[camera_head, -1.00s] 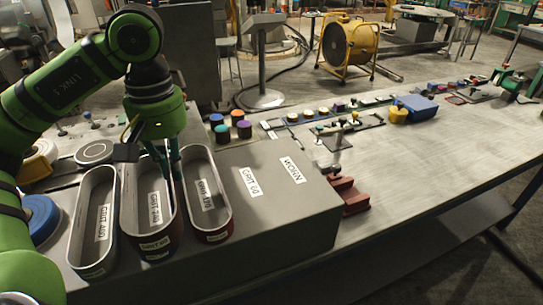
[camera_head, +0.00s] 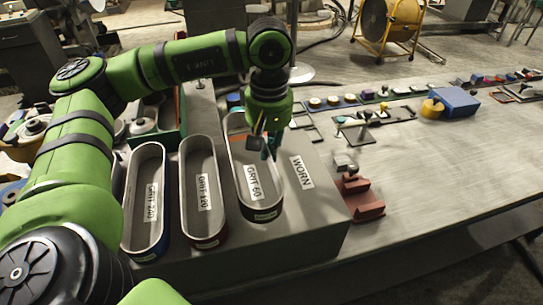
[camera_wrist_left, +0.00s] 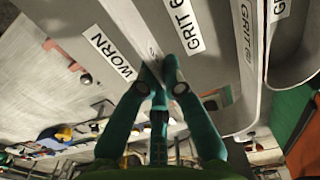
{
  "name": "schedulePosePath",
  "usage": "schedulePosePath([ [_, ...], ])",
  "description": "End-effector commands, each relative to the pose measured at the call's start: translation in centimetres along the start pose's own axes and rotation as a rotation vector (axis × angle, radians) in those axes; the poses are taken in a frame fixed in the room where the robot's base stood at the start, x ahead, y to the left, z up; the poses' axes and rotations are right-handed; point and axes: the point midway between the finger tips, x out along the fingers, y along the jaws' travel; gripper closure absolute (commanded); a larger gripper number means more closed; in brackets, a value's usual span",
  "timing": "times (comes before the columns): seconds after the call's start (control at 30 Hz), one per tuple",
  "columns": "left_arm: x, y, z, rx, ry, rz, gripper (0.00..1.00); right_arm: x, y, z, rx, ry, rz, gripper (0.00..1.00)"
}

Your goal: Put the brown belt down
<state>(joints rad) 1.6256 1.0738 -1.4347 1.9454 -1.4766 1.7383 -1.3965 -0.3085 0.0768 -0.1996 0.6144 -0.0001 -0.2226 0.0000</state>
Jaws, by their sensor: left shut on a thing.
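The brown belt (camera_head: 266,214) is an upright oval loop, pale grey inside and dark outside, with a small tag on its near end. It encircles the GRIT 60 label on the grey block. My left gripper (camera_head: 269,155) points down and is shut on the right wall of this belt. In the left wrist view the fingertips (camera_wrist_left: 157,78) meet at the belt's wall, between the WORN and GRIT 60 labels. I cannot tell whether the belt's lower edge touches the block. My right gripper is not in view.
Two similar belts stand to the left, around GRIT 120 (camera_head: 214,241) and another GRIT label (camera_head: 148,256). The WORN label (camera_head: 301,171) lies bare on the right. Red blocks (camera_head: 360,197) sit beyond the grey block, on the bench (camera_head: 440,180). My arm hides the far left.

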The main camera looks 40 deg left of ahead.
Motion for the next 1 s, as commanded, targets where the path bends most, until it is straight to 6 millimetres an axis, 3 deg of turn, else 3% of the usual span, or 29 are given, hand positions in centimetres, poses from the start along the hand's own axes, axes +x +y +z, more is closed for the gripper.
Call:
schedulePosePath([
  [0.1,0.5,0.6,0.0,0.000,-0.001,-0.001,1.00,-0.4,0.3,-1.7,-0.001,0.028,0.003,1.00],
  [0.2,1.6,0.5,0.0,-0.001,-0.001,-0.004,1.00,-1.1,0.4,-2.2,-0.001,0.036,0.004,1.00],
  [0.4,4.1,0.5,0.0,-0.003,0.000,-0.001,1.00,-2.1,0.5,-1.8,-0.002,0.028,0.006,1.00],
  [0.8,4.9,0.5,0.0,-0.002,0.000,0.001,1.00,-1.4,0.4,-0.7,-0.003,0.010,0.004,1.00],
  [0.83,4.7,0.5,0.0,-0.002,0.000,0.001,0.79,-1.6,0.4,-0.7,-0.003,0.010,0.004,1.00],
  [0.87,4.7,0.5,0.0,-0.002,0.000,0.001,0.67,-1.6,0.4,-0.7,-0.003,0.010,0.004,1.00],
  [1.0,4.7,0.5,0.0,-0.002,0.000,0.000,0.67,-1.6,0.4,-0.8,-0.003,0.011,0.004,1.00],
])
